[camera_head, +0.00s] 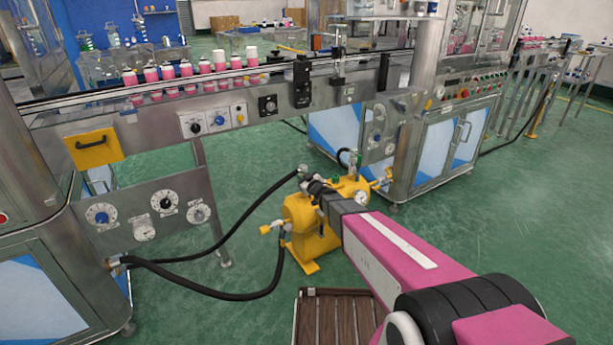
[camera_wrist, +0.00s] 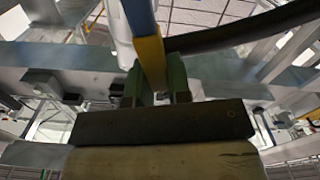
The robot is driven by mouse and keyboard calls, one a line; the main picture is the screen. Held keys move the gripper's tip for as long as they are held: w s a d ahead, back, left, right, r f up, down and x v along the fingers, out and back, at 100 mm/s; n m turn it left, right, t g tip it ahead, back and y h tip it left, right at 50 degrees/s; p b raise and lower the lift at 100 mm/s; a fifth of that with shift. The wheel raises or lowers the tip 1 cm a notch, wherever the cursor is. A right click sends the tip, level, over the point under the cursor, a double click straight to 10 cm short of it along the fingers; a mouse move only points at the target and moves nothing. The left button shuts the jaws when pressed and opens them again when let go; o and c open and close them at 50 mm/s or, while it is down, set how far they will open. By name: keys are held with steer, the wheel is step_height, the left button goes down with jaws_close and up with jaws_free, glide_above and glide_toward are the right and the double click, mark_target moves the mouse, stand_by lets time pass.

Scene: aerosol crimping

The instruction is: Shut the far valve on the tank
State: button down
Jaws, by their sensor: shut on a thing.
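The yellow tank (camera_head: 306,232) stands on the green floor, with a round gauge (camera_head: 361,198) and several valve fittings around its top. One valve (camera_head: 304,171) is at its far left, with a hose joined to it. Other fittings sit at the near left (camera_head: 272,228), at the back (camera_head: 355,158) and at the right (camera_head: 385,177). My gripper (camera_head: 318,188) is at the top of the tank, beside the far left valve. In the wrist view my gripper (camera_wrist: 164,78) has its green fingers shut on a yellow and blue handle (camera_wrist: 151,62). My arm hides part of the tank.
A conveyor (camera_head: 230,100) with pink and white cans crosses behind. A steel cabinet (camera_head: 440,150) stands right of the tank. Green floor (camera_head: 500,230) is clear at the right.

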steer(key=s+a+f+n, duration=0.2)
steer(key=a+f+n, duration=0.1)
steer(key=f+n, duration=0.2)
steer(key=s+a+f+n, duration=0.2)
steer(key=f+n, duration=0.3)
steer(key=n, duration=0.4)
steer(key=shift+a+n, duration=0.3)
steer(key=shift+a, duration=0.25)
steer(key=shift+s+f, duration=0.1)
steer(key=c, duration=1.1)
jaws_free()
steer(key=shift+o, duration=0.2)
steer(key=v, duration=1)
steer(key=shift+s+d, duration=0.3)
